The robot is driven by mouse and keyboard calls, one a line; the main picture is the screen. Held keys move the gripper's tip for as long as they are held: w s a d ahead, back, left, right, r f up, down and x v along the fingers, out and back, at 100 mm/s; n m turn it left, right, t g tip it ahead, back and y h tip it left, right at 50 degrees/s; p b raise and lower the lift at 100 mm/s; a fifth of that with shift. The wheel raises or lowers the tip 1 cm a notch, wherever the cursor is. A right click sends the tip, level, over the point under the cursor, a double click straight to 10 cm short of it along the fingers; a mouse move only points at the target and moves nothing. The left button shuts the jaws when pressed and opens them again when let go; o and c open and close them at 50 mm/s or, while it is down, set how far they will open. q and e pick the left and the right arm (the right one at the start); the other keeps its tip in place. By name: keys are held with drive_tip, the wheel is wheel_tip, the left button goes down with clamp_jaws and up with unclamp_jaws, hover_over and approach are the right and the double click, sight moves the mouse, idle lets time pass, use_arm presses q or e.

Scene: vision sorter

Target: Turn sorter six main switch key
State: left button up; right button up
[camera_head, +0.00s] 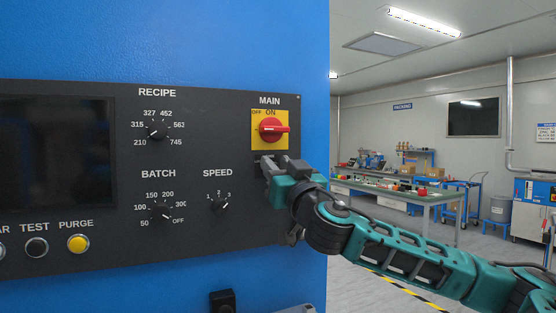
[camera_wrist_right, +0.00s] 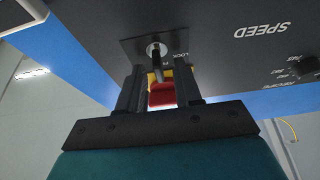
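The black control panel (camera_head: 120,235) carries a yellow plate with a red main switch knob (camera_head: 270,129), its handle lying level, below the labels OFF and ON. My right gripper (camera_head: 264,164) is at the panel just below that plate and hides the lock in the head view. In the right wrist view, a round metal lock (camera_wrist_right: 155,48) marked LOCK has a thin dark key (camera_wrist_right: 157,70) sticking out. My right gripper's two fingers (camera_wrist_right: 160,75) stand apart on either side of the key, with a gap visible. The red knob shows behind, between the fingers. My left gripper is not in view.
RECIPE (camera_head: 157,130), BATCH (camera_head: 165,211) and SPEED (camera_head: 219,203) dials sit left of the gripper. A yellow PURGE button (camera_head: 78,243) is at lower left. The blue cabinet (camera_head: 200,40) ends right of the panel. A workbench (camera_head: 400,190) stands far behind.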

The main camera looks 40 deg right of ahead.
drive_tip(key=shift+c, duration=0.3)
clamp_jaws()
